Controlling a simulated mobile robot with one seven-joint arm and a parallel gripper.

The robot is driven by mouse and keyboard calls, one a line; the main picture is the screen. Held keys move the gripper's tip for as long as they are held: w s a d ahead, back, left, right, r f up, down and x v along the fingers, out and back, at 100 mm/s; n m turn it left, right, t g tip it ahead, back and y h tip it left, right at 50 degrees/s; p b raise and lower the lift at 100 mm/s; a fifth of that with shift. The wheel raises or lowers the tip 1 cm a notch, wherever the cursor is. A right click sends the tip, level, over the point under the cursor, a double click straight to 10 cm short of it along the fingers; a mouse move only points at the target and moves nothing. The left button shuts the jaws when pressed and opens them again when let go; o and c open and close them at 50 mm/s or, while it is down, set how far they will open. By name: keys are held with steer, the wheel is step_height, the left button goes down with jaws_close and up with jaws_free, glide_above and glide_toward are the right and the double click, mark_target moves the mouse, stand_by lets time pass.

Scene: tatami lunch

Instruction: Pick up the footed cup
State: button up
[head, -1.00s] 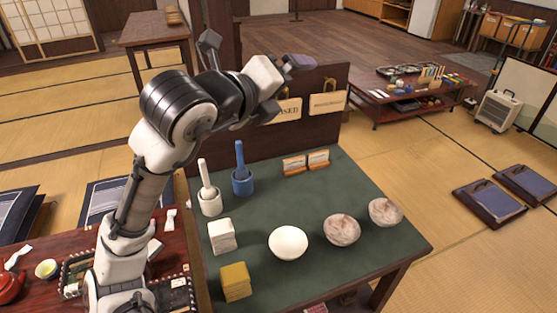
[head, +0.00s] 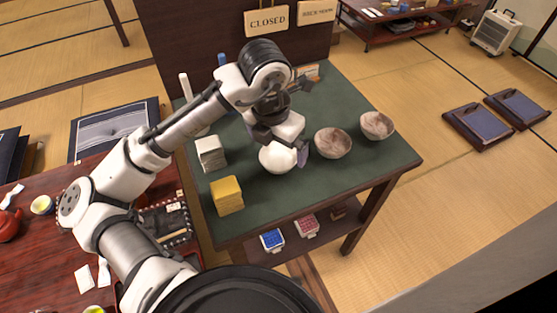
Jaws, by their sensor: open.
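I cannot tell for sure which vessel is the footed cup, as no foot shows clearly from above. A white round bowl or cup (head: 275,160) stands on the green-topped table (head: 285,205), partly hidden by my gripper. Two mottled pinkish-brown bowls (head: 333,143) stand to its right, the farther one (head: 377,125) near the table's right edge. My gripper (head: 288,150) is open and points down over or just in front of the white bowl; contact cannot be told.
A white stack (head: 211,153) and a yellow stack (head: 227,195) stand left of the white bowl. A white pestle (head: 186,88) and a blue one stand behind, partly hidden by my arm. A board with a CLOSED sign (head: 267,19) rises at the back. The table's front right is clear.

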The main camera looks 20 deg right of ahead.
mark_target(279, 162)
steer(key=shift+w+d+f, duration=0.1)
steer(key=shift+d+f, duration=0.05)
steer(key=shift+f, duration=1.25)
steer(key=shift+w+d+f, duration=0.1)
steer(key=shift+f, duration=1.25)
steer(key=shift+c, duration=0.5)
steer(key=c, duration=0.9)
